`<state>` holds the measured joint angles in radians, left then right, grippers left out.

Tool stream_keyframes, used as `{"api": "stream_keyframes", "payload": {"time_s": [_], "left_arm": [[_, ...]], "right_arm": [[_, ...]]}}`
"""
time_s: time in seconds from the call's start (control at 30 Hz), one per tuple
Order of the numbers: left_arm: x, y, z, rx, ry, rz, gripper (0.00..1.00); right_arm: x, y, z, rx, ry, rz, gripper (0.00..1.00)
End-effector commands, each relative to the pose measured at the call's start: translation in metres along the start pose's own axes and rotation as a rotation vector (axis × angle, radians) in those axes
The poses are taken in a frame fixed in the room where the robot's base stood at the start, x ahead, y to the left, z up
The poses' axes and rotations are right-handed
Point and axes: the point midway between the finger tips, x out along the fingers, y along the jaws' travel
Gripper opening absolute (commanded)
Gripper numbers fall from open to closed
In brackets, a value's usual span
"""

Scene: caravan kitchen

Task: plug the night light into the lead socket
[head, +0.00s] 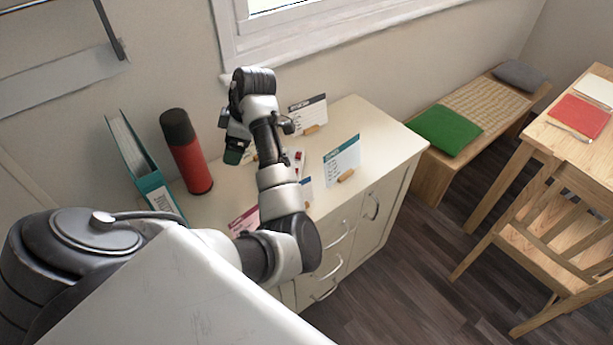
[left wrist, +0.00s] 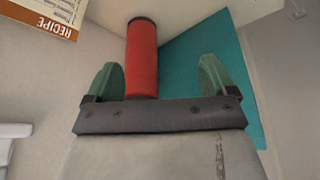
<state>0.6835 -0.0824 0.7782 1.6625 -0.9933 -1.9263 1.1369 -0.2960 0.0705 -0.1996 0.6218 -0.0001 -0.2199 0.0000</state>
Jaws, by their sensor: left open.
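My left gripper (head: 234,150) is above the back of the cream cabinet, and its green fingertip shows beside the wrist. In the left wrist view the gripper (left wrist: 160,80) is open, with nothing held between its two green fingers. A small white item with a red part (head: 298,160) lies on the cabinet top, right of the gripper and partly hidden by my arm. It may be the lead socket, but it is too small to tell. I cannot make out the night light. My right gripper is in neither view.
A red flask (head: 190,160) and a teal binder (head: 145,170) stand at the left of the cabinet top (head: 378,140). Cards in wooden holders stand at the back (head: 308,115) and right (head: 342,160). A pink card (head: 244,220) is near the front. A bench (head: 480,115) is farther right.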

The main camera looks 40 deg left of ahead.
Motion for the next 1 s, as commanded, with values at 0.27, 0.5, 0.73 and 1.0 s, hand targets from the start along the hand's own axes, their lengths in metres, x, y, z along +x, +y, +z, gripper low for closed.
{"api": "stream_keyframes", "payload": {"time_s": [0.27, 0.5, 0.73, 1.0], "left_arm": [[0.006, -0.020, 0.038, 0.535, 0.005, 0.215, 0.85], [0.012, -0.046, 0.076, 0.916, 0.004, 0.373, 0.85], [0.018, -0.078, 0.109, 1.207, 0.002, 0.493, 0.85], [0.025, -0.120, 0.143, 1.493, 0.001, 0.612, 0.85]], "right_arm": [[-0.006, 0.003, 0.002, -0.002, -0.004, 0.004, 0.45], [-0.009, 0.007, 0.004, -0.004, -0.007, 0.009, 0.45], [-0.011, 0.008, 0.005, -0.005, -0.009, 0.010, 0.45], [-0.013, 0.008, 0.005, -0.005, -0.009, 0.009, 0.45]]}}
